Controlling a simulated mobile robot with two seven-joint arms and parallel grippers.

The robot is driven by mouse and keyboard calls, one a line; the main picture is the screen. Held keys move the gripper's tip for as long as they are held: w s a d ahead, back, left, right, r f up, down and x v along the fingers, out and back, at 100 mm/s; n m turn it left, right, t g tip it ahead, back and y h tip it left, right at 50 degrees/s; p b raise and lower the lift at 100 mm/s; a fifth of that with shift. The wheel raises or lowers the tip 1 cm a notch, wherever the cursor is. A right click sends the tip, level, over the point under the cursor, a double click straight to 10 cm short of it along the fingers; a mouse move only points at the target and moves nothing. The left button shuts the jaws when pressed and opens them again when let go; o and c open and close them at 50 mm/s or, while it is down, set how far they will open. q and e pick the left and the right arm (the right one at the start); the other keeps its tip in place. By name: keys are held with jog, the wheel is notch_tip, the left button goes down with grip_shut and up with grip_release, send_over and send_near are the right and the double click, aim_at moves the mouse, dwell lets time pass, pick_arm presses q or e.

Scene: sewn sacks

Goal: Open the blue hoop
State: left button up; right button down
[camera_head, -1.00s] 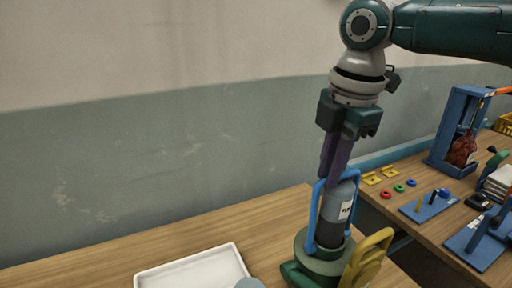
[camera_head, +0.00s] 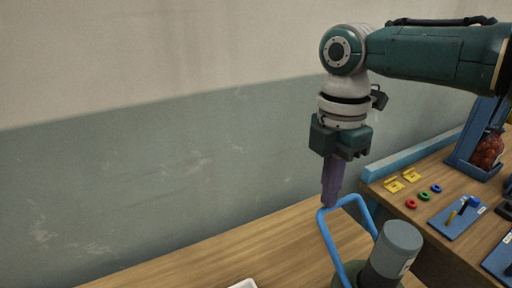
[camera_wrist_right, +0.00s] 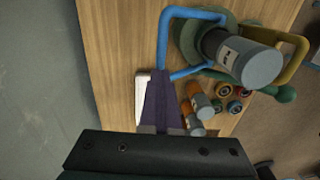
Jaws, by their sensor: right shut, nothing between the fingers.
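The blue hoop (camera_head: 332,246) leans to the left of the grey labelled cylinder (camera_head: 385,262) in the head view, its top bar clear of the cylinder. The hoop (camera_wrist_right: 163,42) also shows in the right wrist view, beside the cylinder (camera_wrist_right: 258,63) and its round green base (camera_wrist_right: 187,40). My right gripper (camera_head: 329,203) points down with its purple fingers shut and empty. Its fingertips are at the upper left corner of the hoop, seemingly touching it. The hoop's lower ends are cut off in the head view. My left gripper is not in view.
A yellow handle (camera_wrist_right: 292,45) stands beyond the cylinder. A white tray (camera_head: 243,284) shows at the bottom edge. Orange canisters (camera_wrist_right: 198,98) lie near the base. A second table at right holds yellow brackets (camera_head: 411,175), small rings and a blue peg board (camera_head: 450,222).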

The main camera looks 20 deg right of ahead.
jog(key=c, duration=0.9)
grip_release()
jog(key=shift+s, duration=0.2)
jog(key=shift+o, duration=0.2)
notch_tip(320, 180, up, 10)
jog(key=b, duration=0.1)
jog(key=shift+w, duration=0.3)
